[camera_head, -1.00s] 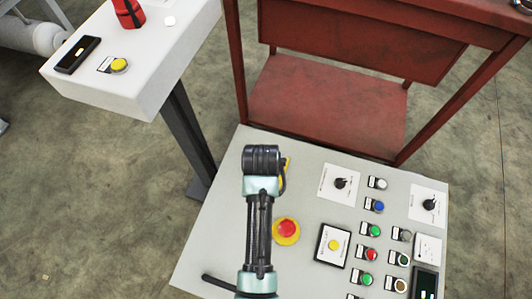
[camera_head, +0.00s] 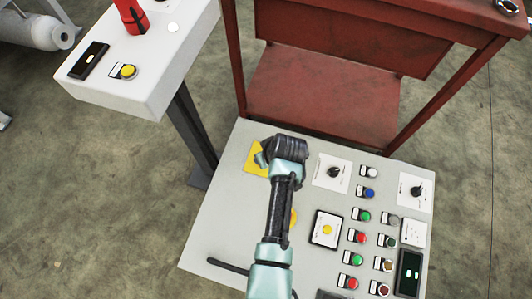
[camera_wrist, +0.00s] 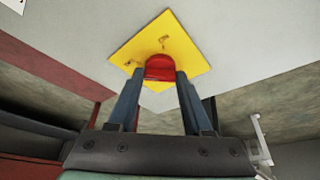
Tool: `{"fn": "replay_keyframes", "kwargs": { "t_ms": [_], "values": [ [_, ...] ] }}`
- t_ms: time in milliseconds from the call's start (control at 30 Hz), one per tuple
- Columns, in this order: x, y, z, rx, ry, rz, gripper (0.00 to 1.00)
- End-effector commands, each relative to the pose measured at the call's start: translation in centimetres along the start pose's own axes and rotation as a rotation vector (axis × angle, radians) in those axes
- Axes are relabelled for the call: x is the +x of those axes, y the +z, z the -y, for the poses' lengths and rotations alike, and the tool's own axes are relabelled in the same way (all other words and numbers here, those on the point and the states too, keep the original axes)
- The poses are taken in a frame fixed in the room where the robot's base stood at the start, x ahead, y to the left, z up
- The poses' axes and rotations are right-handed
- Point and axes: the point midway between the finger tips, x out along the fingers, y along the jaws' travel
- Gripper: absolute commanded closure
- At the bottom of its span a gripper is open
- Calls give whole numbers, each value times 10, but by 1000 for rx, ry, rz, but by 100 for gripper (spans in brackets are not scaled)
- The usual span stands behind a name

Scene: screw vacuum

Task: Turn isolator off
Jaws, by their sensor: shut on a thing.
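The isolator is a red knob (camera_wrist: 160,67) on a square yellow plate (camera_wrist: 190,50), seen close up in the wrist view. In the head view its yellow plate (camera_head: 253,158) is at the upper left of the grey control panel (camera_head: 228,205); the knob is hidden there by my arm. My gripper (camera_wrist: 160,78) is shut on the red knob, one finger on each side of it. In the head view the gripper (camera_head: 262,160) reaches the plate from the right.
A red and yellow button (camera_head: 294,217) is mostly hidden behind my arm. Two black rotary switches (camera_head: 334,172) and several coloured buttons fill the panel's right side. A dark bar handle (camera_head: 228,266) lies at lower left. A white pedestal (camera_head: 150,85) and red metal frame (camera_head: 320,85) stand behind.

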Motion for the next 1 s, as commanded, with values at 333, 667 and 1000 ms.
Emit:
{"fn": "replay_keyframes", "kwargs": {
  "t_ms": [333, 667, 1000],
  "values": [
    [0, 0, 0, -10, -3, 0, 100],
    [0, 0, 0, -8, -2, 0, 20],
    [-14, -1, 0, -6, 0, -1, 20]
  ]
}}
